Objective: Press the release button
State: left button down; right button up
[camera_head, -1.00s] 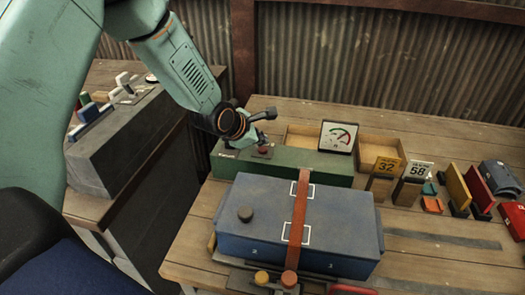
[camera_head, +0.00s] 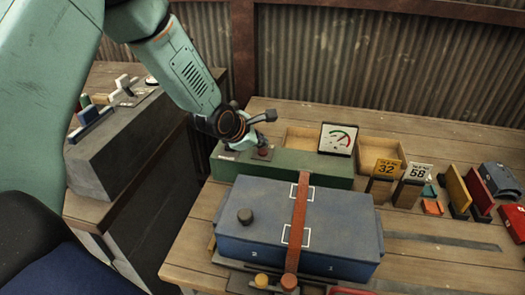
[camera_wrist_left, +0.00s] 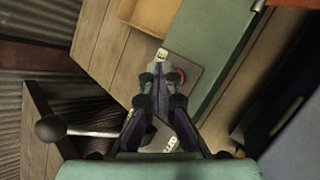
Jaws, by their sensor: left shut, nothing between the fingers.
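The red release button (camera_head: 263,152) sits on a small dark plate at the left part of the green box (camera_head: 315,168). It also shows in the left wrist view (camera_wrist_left: 180,77), partly covered by the fingers. My left gripper (camera_head: 261,144) is shut and empty, reaching down over the plate. In the left wrist view its fingertips (camera_wrist_left: 158,68) are close together just left of the button. I cannot tell whether they touch it. My right gripper is not in view.
A blue case (camera_head: 345,230) with a brown strap stands in front of the green box. A gauge (camera_head: 338,138) stands at the back. A ball-ended lever (camera_wrist_left: 50,128) is left of the fingers.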

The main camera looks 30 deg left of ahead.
aim_at(261, 153)
pick_arm(q)
jog(key=shift+f+b, duration=0.45)
jog(key=shift+f+b, duration=0.45)
jog(key=shift+f, duration=0.1)
dwell(0.8)
jog(key=shift+r, duration=0.1)
jog(key=shift+r+p, duration=0.75)
jog(key=shift+r, duration=0.15)
jog(key=shift+r+p, duration=1.9)
jog(key=shift+r, duration=0.65)
jog(key=shift+f, duration=0.1)
